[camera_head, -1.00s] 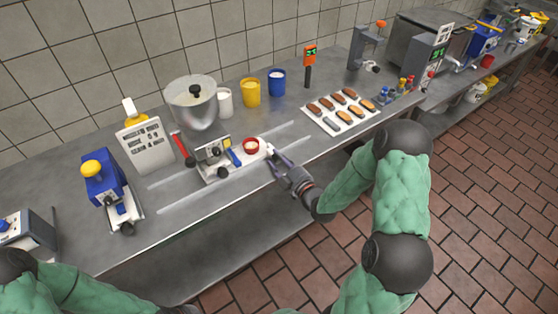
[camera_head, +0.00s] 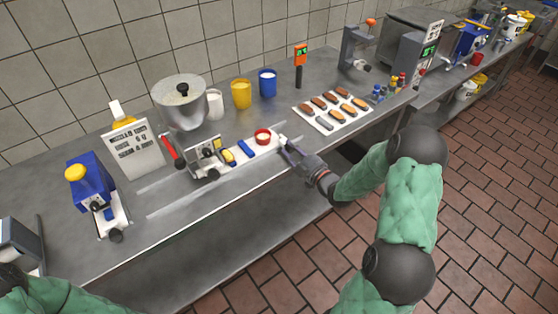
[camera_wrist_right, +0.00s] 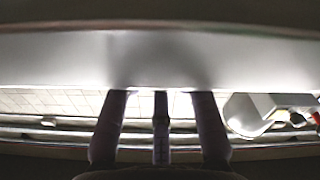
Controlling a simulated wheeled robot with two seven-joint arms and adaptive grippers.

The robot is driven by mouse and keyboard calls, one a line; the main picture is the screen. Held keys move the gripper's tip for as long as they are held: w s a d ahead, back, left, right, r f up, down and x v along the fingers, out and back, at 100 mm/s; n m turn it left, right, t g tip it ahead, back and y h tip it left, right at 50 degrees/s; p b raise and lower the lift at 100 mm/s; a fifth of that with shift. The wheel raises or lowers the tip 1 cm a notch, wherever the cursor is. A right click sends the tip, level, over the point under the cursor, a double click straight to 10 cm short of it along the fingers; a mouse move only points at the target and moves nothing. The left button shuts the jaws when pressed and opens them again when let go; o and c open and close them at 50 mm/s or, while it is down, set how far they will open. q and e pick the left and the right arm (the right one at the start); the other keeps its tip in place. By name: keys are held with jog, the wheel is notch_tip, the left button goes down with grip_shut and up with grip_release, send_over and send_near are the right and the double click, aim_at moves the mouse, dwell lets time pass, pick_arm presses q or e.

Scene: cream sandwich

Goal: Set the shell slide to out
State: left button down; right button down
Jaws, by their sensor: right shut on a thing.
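The shell slide (camera_head: 272,146) is a pale strip sticking out of the right side of a small grey machine (camera_head: 207,162) on the steel counter. A red cup with pale contents (camera_head: 263,136), a blue bar (camera_head: 245,148) and a yellow piece (camera_head: 228,156) sit along it. My right gripper (camera_head: 286,146) is shut on the slide's right end; its fingers hide the grip itself. My left gripper is out of view.
A steel pot (camera_head: 182,103), a white sign (camera_head: 133,150) and a blue machine (camera_head: 92,185) stand to the left. Yellow (camera_head: 241,94) and blue (camera_head: 267,83) cups stand behind. A tray of filled shells (camera_head: 333,110) lies right. The counter's front edge runs below my gripper.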

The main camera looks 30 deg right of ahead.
aim_at(308, 147)
jog(key=d, duration=0.2)
jog(key=d+b, duration=0.1)
jog(key=d, duration=0.4)
jog(key=shift+w+r, duration=0.2)
jog(key=shift+w, duration=0.1)
jog(key=shift+d+r, duration=0.1)
jog(key=c, duration=1.2)
grip_release()
jog(key=shift+d, duration=0.1)
jog(key=shift+s, duration=0.1)
jog(key=s, duration=1.1)
jog(key=shift+s+d, duration=0.35)
jog(key=shift+s, duration=0.05)
